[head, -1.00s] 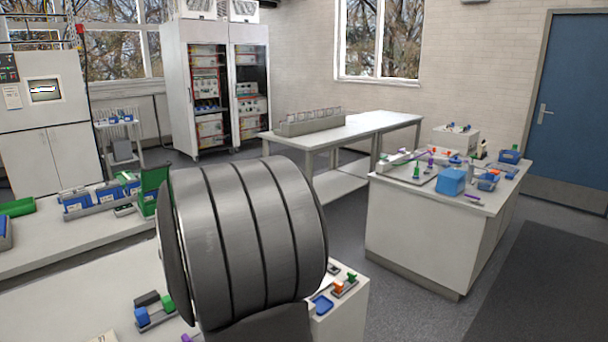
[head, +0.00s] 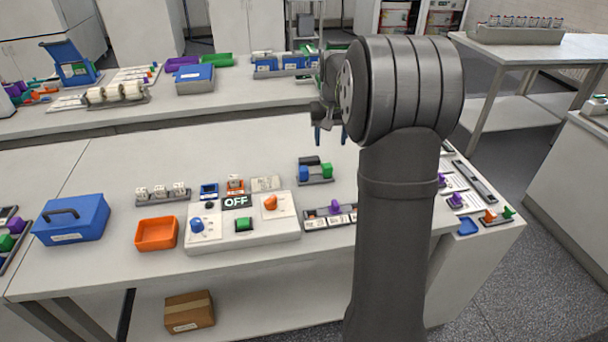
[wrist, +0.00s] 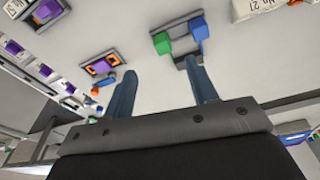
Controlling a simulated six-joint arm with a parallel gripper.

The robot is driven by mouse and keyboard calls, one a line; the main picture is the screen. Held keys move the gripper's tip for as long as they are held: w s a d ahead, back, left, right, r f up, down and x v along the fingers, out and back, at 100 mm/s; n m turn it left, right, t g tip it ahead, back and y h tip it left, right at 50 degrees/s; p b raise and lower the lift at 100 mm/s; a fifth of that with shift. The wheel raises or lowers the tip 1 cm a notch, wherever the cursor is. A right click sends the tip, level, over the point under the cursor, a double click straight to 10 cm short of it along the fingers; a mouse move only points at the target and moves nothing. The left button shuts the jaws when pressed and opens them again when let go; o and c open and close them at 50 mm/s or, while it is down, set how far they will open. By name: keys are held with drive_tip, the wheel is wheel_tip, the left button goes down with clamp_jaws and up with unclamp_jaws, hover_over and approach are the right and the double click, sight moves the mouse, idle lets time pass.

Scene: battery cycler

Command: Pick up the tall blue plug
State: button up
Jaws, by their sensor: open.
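A blue plug (head: 304,173) stands beside a green plug (head: 326,171) on a small grey holder (head: 316,182) on the near bench. A black block sits at the holder's back. In the wrist view the blue plug (wrist: 199,28) and green plug (wrist: 162,43) show near the top. My gripper (head: 330,134) is above and behind the holder in the head view, partly hidden by my arm. In the wrist view my gripper (wrist: 163,66) has its two blue fingers apart with nothing between them. The right fingertip overlaps the holder in the picture; I cannot tell the height gap.
A control panel (head: 268,235) with a blue knob, orange knob and OFF display stands left of the holder. An orange tray (head: 157,234) and blue toolbox (head: 72,220) are farther left. A card strip (head: 333,216) with a purple piece lies in front. Bench behind the holder looks clear.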

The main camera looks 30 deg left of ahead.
wheel_tip(320, 180, up, 3)
drive_tip(key=n+g, duration=0.2)
hover_over(304, 168)
drive_tip(key=shift+h, duration=0.4)
drive_tip(key=f, duration=1.2)
drive_tip(key=shift+a, duration=0.2)
drive_tip(key=shift+d+f, duration=0.15)
drive_tip(key=shift+f, duration=2.4)
drive_tip(key=c, duration=1.1)
drive_tip(key=shift+r, duration=0.1)
